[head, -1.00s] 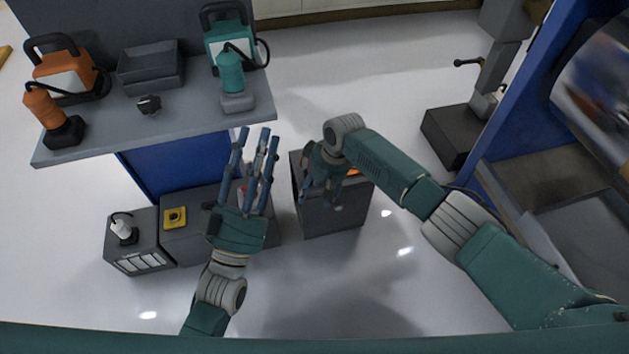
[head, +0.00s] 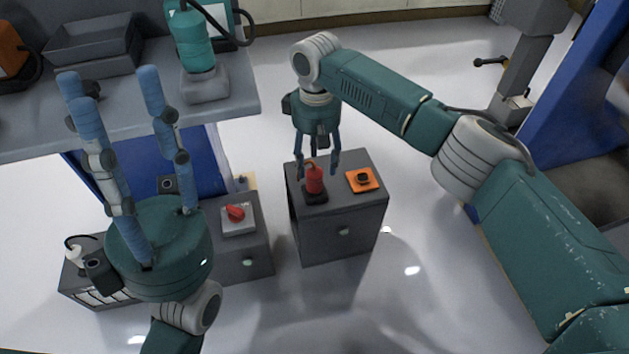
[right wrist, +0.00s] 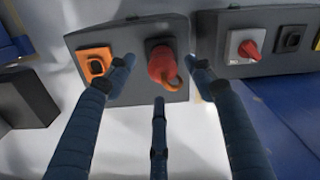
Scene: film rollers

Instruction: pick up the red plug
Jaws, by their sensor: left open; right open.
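The red plug (head: 314,180) is a small red cylinder with an orange loop, standing on a dark base on the grey box in the middle of the head view. My right gripper (head: 318,170) is open above it, fingers pointing down on both sides of the plug. In the right wrist view the plug (right wrist: 162,66) lies between the spread fingers of the right gripper (right wrist: 160,75). I cannot tell whether any finger touches it. My left gripper (head: 112,95) is open and empty at the left, its fingers pointing up in the picture.
An orange socket (head: 362,180) sits beside the plug on the same box (head: 345,235). A lower box to the left carries a red switch (head: 236,213) on a light plate. The workbench (head: 225,107) holds a teal tool (head: 194,45) and grey trays (head: 95,45).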

